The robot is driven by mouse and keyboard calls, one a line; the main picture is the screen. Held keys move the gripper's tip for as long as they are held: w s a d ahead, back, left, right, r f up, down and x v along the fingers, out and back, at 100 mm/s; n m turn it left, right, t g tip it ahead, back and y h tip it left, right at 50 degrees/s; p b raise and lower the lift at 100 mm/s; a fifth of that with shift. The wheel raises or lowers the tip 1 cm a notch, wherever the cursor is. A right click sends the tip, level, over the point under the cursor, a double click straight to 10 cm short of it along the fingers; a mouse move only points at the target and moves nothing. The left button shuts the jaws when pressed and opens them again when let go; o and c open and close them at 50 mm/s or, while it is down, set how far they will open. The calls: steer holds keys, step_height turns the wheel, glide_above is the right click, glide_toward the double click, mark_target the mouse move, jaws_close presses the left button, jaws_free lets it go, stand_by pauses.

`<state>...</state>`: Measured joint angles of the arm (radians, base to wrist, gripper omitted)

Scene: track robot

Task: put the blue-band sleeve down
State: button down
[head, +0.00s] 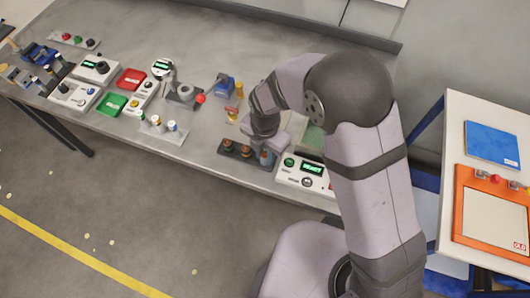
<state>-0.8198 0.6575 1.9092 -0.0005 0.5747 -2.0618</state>
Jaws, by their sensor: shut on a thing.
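My gripper (265,148) points down over the dark block (237,153) near the front edge of the bench. It is shut on a small piece, the blue-band sleeve (266,158), which shows as a bit of blue and orange-brown under the jaws. The piece is at the right end of the dark block. I cannot tell whether it touches the block. Two copper-coloured round parts (228,145) stand on the block to the left of my gripper. The jaws hide most of the held sleeve.
A white box with a green display (308,172) is close on the right. A grey plate (150,132) with several banded pieces stands to the left. Bare bench lies between the plate and the dark block.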

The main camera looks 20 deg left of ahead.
mark_target(265, 154)
steer(key=shift+f, duration=0.15)
steer(key=c, duration=1.5)
jaws_free()
steer(key=shift+d+f, duration=0.1)
steer(key=shift+r, duration=0.45)
step_height(265, 154, up, 12)
steer(key=b, duration=0.2)
steer(key=shift+f+b, duration=0.15)
steer(key=shift+b, duration=0.2)
